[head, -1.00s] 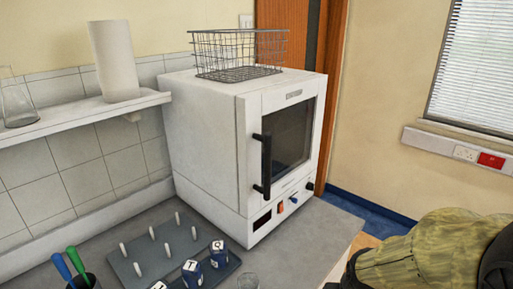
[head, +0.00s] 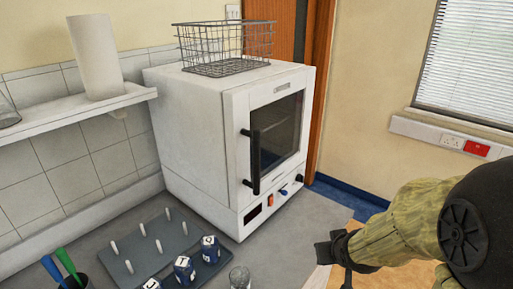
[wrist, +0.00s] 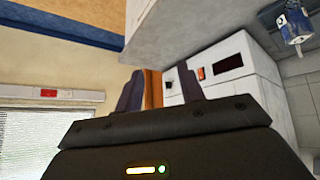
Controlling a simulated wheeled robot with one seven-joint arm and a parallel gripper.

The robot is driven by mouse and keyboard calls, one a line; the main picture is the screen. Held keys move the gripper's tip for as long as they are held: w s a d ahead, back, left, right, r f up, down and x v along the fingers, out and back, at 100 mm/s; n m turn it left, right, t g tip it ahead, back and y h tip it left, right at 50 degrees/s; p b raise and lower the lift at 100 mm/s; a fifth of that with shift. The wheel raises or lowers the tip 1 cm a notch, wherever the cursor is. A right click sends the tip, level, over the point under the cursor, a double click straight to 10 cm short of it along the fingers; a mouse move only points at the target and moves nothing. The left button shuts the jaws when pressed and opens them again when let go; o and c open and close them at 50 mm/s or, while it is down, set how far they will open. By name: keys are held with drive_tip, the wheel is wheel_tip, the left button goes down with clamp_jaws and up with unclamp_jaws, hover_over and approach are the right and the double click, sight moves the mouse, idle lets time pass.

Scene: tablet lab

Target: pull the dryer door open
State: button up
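The dryer (head: 190,125) is a white box on the bench in the head view. Its door (head: 283,130) has a dark window and looks shut. The black upright door handle (head: 254,162) is on the door's left side. My gripper (head: 330,258) is to the right of and below the handle, apart from it, beyond the bench's right edge. In the wrist view, which looks upside down, the fingers of my gripper (wrist: 160,88) are spread with nothing between them. The dryer's lower front panel (wrist: 240,85) shows beyond them; the handle is not clearly visible there.
A wire basket (head: 225,50) stands on the dryer. A shelf (head: 80,115) is at left. The floor right of the bench looks clear.

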sight(259, 153)
drive_tip(key=w+a+r+n+t+y+p, duration=0.2)
drive_tip(key=a+r+n+t+y, duration=0.1)
drive_tip(key=r+y, duration=0.3)
drive_tip(key=w+a+r+n+t+y+p, duration=0.2)
drive_tip(key=a+r+y, duration=0.3)
drive_tip(key=r, duration=0.6)
drive_tip(key=shift+w+n+t+y, duration=0.3)
drive_tip(key=shift+n+t+y, duration=0.15)
drive_tip(key=shift+n, duration=0.25)
drive_tip(key=shift+w+a+r, duration=0.1)
drive_tip(key=p+x, duration=0.6)
drive_tip(key=x, duration=1)
drive_tip(key=shift+w+a+r, duration=0.1)
drive_tip(key=shift+w+a, duration=0.1)
drive_tip(key=shift+w, duration=0.1)
drive_tip(key=shift+w+a, duration=0.15)
drive_tip(key=shift+w, duration=0.1)
clamp_jaws()
